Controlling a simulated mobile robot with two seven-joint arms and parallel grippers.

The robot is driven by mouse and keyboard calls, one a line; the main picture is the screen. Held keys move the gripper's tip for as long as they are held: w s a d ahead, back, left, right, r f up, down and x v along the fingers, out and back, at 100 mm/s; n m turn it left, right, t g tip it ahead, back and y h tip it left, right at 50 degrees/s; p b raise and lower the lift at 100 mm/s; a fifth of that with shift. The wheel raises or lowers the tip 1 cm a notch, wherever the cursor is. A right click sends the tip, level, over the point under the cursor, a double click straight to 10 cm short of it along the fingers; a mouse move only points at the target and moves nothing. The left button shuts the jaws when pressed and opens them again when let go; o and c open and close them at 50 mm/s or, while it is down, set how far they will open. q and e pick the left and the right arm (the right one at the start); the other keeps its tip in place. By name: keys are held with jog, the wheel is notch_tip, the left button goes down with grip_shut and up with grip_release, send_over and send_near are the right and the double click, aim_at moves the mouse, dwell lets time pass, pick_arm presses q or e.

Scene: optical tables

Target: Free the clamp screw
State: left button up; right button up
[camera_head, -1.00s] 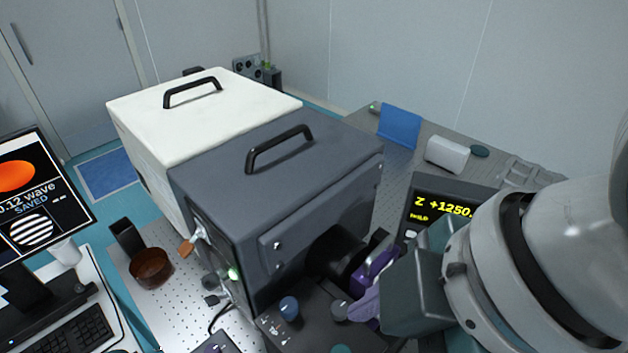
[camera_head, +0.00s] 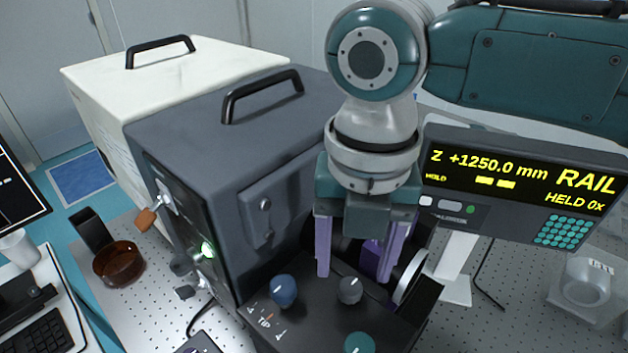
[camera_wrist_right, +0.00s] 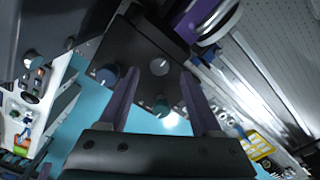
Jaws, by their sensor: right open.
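My right gripper (camera_head: 354,276) points down over a black panel (camera_head: 318,322), its two purple fingers apart with nothing between them in its grip. A grey knob (camera_head: 350,290) with a white mark stands just below the fingertips; in the right wrist view the grey knob (camera_wrist_right: 160,66) lies between the finger lines. A blue knob (camera_head: 284,290) is to its left and a teal knob (camera_head: 359,343) nearer me. I cannot tell which part is the clamp screw. A purple mount with a pale ring (camera_head: 410,276) sits right of the fingers, partly hidden. My left gripper is out of view.
A dark grey box (camera_head: 230,130) with a handle stands left of my arm, a white box (camera_head: 130,80) behind it. A readout (camera_head: 520,185) shows Z +1250.0 mm, RAIL, HELD 0x. A brown bowl (camera_head: 119,264) stands at the left on the perforated table.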

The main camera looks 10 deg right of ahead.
aim_at(350, 286)
jog(key=shift+f, duration=1.9)
grip_shut()
